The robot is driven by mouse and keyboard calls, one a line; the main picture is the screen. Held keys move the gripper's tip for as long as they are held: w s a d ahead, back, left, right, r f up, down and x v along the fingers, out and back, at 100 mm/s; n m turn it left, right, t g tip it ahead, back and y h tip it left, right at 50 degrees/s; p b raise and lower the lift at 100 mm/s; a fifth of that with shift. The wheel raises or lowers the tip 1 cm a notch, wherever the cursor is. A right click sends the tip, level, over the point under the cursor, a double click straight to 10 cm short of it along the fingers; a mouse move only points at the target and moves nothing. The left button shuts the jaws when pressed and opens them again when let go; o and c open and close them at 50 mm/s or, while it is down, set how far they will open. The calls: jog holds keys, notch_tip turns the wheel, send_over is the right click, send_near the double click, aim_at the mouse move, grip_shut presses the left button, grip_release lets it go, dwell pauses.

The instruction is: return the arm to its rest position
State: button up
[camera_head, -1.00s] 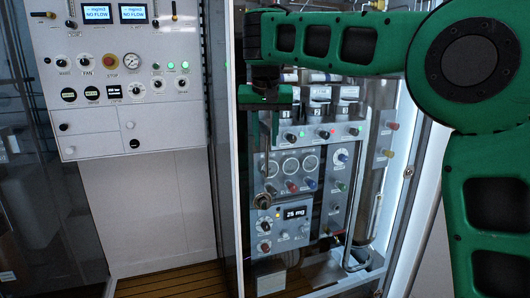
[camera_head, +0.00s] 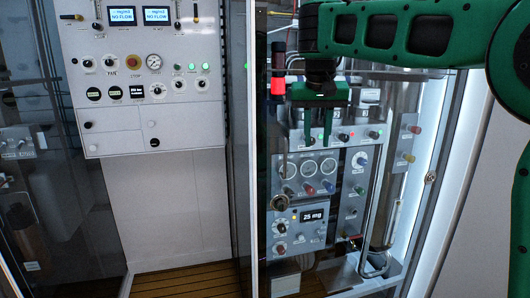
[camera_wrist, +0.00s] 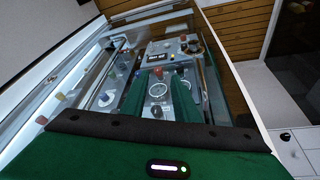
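My green arm (camera_head: 400,35) reaches in from the upper right in the head view. My gripper (camera_head: 317,138) hangs down from its end, in front of the upper part of the fill panel (camera_head: 345,213). Its two green fingers stand apart with nothing visible between them. In the wrist view my gripper (camera_wrist: 160,92) also shows spread fingers, with panel gauges and knobs visible between and beyond them. I cannot tell how far the fingertips are from the panel face.
A white control cabinet (camera_head: 180,125) with two blue screens stands at the left. A pale vertical frame edge (camera_head: 254,200) stands left of the gripper. Metal pipes (camera_head: 392,200) run at the right. Wooden floor (camera_head: 190,280) shows below.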

jog(key=s+d+f+m+g, duration=0.1)
jog(key=s+d+f, duration=0.4)
jog(key=s+d, duration=0.45)
jog(key=s+d+f+m+g, duration=0.1)
jog(key=s+d+f, duration=0.45)
jog(key=d, duration=0.65)
jog(key=s+d+f+m, duration=0.1)
jog(key=s+f, duration=0.3)
jog(key=s, duration=0.4)
jog(key=s+d+f+g+y, duration=0.1)
jog(key=s+f, duration=0.4)
jog(key=s, duration=0.3)
jog(key=s+d+f+m, duration=0.1)
jog(key=s+f, duration=0.4)
jog(key=s, duration=0.3)
jog(key=shift+s+d+m+g, duration=0.2)
jog(key=shift+s+m+g, duration=0.1)
jog(key=shift+g, duration=0.1)
jog(key=shift+r, duration=0.1)
jog(key=shift+w+f, duration=0.25)
jog(key=shift+w, duration=0.4)
jog(key=shift+o, duration=0.4)
